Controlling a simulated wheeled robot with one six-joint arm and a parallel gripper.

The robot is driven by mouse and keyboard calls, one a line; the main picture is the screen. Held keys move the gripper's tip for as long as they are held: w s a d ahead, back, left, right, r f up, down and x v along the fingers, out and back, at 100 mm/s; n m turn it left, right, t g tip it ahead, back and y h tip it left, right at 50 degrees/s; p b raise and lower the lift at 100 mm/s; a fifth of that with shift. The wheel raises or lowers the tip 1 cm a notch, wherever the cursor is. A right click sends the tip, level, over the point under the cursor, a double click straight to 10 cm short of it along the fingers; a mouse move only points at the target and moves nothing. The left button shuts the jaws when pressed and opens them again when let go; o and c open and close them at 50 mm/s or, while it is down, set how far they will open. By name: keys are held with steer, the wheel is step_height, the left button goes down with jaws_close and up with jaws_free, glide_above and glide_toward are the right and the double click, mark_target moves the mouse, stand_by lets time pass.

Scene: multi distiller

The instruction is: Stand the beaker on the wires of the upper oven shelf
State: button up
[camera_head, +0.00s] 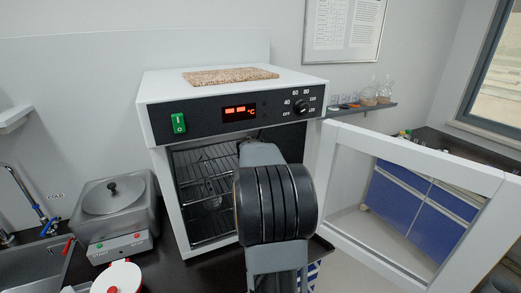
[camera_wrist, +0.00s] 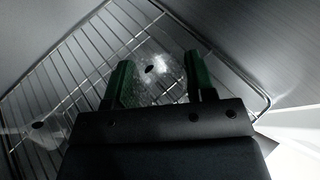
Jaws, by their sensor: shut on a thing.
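My gripper (camera_wrist: 158,64), with two green fingers, is shut on a clear glass beaker (camera_wrist: 150,76) in the wrist view. The beaker is faint, with a dark mark and a bright glint. The wire shelf (camera_wrist: 75,62) spreads behind and below it; I cannot tell whether the beaker's base touches the wires. In the head view the oven (camera_head: 148,140) stands open, and the upper shelf (camera_head: 203,165) shows left of my arm. My arm reaches into the oven and hides the gripper and beaker there.
A second clear glass thing (camera_wrist: 36,126) shows at the left in the wrist view. A lower shelf (camera_head: 208,235) lies in the oven. The open glass door (camera_head: 425,160) swings out on the right. A steel water bath (camera_head: 115,205) stands left of the oven.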

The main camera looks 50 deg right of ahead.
steer(key=shift+a+f, duration=0.2)
steer(key=shift+f, duration=0.45)
steer(key=shift+s+f, duration=0.1)
steer(key=shift+f, duration=0.05)
steer(key=shift+f+b, duration=0.1)
steer(key=shift+b, duration=0.3)
steer(key=o, duration=0.9)
